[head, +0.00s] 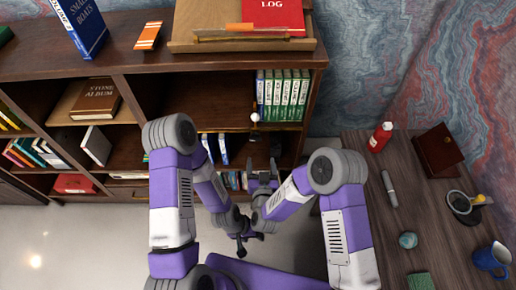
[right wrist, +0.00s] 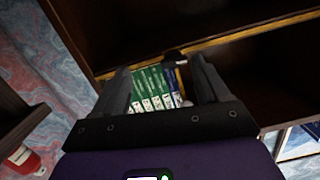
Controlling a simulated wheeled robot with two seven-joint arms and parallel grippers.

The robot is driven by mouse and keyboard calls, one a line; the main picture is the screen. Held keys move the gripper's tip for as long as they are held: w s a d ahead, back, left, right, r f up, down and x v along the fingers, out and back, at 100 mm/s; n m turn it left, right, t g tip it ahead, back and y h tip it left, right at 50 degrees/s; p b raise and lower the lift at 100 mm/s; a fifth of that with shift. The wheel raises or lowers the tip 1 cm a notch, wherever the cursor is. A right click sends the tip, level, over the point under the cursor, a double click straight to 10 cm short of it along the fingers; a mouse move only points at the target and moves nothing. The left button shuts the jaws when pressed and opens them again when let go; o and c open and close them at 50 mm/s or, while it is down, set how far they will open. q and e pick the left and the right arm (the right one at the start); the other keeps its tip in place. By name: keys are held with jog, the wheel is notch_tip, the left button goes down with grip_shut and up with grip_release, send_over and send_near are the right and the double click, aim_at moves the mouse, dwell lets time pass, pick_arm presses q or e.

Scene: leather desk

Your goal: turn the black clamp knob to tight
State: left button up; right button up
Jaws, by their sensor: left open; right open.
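A small black piece (right wrist: 174,55), which looks like the clamp knob, sits at the wooden shelf edge in the right wrist view, beyond and between my right fingers. In the head view a small dark fitting with a white round top (head: 254,117) stands at the shelf edge in front of the green books; its knob is too small to make out. My right gripper (head: 262,181) is open, below this fitting in the picture and apart from it. It also shows in the right wrist view (right wrist: 160,88), with nothing between its fingers. My left gripper (head: 250,244) is open and empty, lower down.
A wooden bookcase (head: 190,62) spans the back. A desk (head: 376,228) at right holds a red bottle (head: 380,137), a blue mug (head: 491,258) and other items. Open floor (head: 80,240) lies at left.

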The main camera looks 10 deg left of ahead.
aim_at(256, 137)
jog(key=w+a+r+t+b, duration=0.1)
jog(key=w+a+r+b, duration=0.1)
jog(key=w, duration=0.5)
jog(key=shift+a+t, duration=0.3)
jog(key=shift+a, duration=0.55)
jog(key=shift+s, duration=0.1)
jog(key=c, duration=1.1)
jog(key=shift+o, duration=0.2)
